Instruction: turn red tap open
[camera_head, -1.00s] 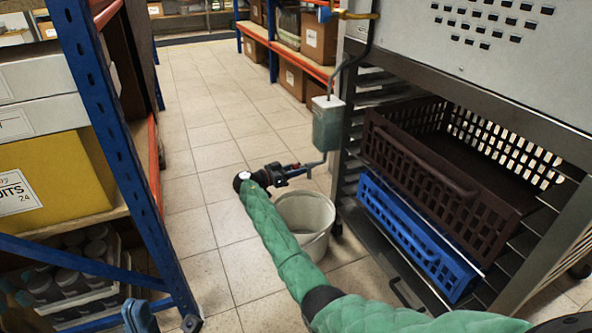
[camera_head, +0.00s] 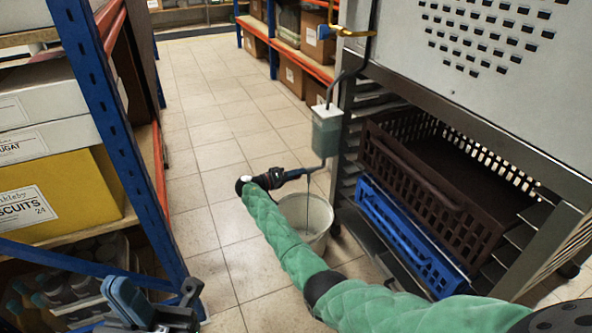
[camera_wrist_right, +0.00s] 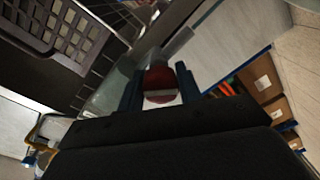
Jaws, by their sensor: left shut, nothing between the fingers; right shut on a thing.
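The red tap (camera_wrist_right: 160,84) shows in the right wrist view between the blue fingers of my right gripper (camera_wrist_right: 160,92), which is shut on it. In the head view the right gripper (camera_head: 302,174) is at the outlet under the clear tank (camera_head: 326,132) and covers the tap. The tank holds greenish liquid. A thin dark line runs from the tap down into the pale bucket (camera_head: 318,236) below, like a stream of liquid. My left gripper (camera_head: 126,296) is shut and empty at the lower left, away from the tap.
A rack at the right holds a brown crate (camera_head: 425,185) and a blue crate (camera_head: 405,232). A yellow pipe (camera_head: 352,33) with a blue part is above the tank. A blue-framed shelf (camera_head: 100,95) with boxes stands at the left. The tiled floor between is clear.

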